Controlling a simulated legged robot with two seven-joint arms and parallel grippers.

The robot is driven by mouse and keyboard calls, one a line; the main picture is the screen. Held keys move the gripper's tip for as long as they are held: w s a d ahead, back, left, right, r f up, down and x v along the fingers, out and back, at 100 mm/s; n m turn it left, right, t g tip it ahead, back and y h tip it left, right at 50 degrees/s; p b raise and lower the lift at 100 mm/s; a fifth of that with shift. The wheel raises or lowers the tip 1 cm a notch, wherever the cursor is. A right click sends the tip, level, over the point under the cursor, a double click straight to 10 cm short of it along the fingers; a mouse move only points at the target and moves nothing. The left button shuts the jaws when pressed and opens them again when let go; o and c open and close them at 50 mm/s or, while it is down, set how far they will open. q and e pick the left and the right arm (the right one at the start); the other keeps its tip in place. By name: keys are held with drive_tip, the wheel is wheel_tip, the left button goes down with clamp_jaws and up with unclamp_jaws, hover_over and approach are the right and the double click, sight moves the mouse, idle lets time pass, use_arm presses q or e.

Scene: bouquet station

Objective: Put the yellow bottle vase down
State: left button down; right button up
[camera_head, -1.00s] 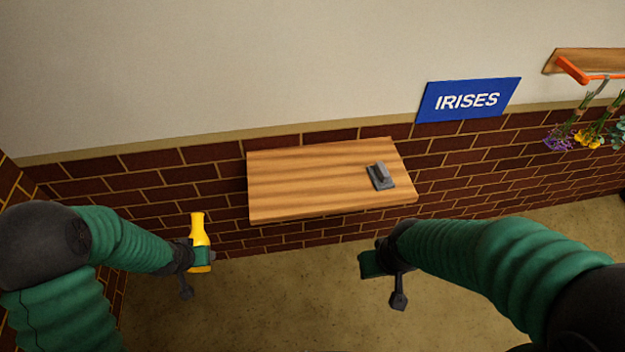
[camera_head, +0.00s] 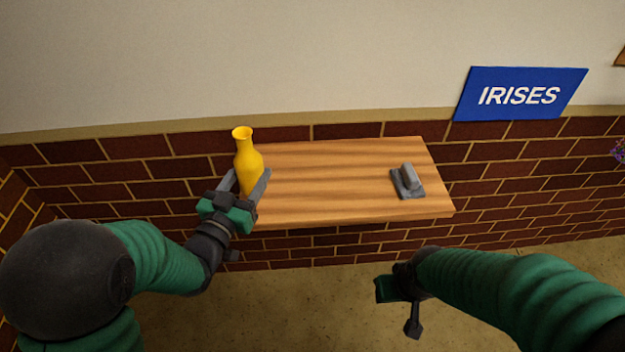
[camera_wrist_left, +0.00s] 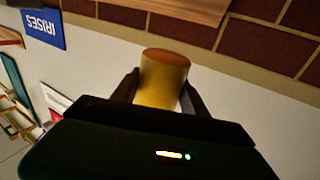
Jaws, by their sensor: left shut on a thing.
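The yellow bottle vase (camera_head: 247,160) is upright in my left gripper (camera_head: 248,186), at the left end of the wooden shelf (camera_head: 330,180). The gripper's two fingers lie on either side of the vase's body. In the left wrist view the vase (camera_wrist_left: 163,78) shows between the two fingers (camera_wrist_left: 160,92), its round end towards the shelf's edge (camera_wrist_left: 190,8). The head view does not show clearly whether the vase's base touches the shelf. My right gripper (camera_head: 385,288) is in front of and below the shelf, apart from the vase; its fingers are hard to make out.
A grey block-like fixture (camera_head: 407,183) sits on the right part of the shelf. The middle of the shelf is bare. A blue IRISES sign (camera_head: 520,94) is on the wall at the right. The brick wall (camera_head: 340,130) is behind the shelf.

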use_arm(q)
drive_tip(key=w+d, duration=0.1)
drive_tip(key=d, duration=0.2)
drive_tip(key=w+d+f, duration=0.1)
drive_tip(key=d, duration=0.3)
drive_tip(key=w+d+b, duration=0.1)
drive_tip(key=d, duration=0.2)
drive_tip(key=shift+d+f, duration=0.2)
drive_tip(key=shift+f, duration=0.15)
drive_tip(key=f, duration=0.1)
drive_tip(key=f+b, duration=0.1)
drive_tip(key=f, duration=0.1)
drive_tip(key=shift+a+f, duration=0.1)
drive_tip(key=shift+a, duration=0.35)
drive_tip(key=shift+s+f+b, duration=0.1)
drive_tip(key=shift+b, duration=0.25)
drive_tip(key=c, duration=0.6)
unclamp_jaws()
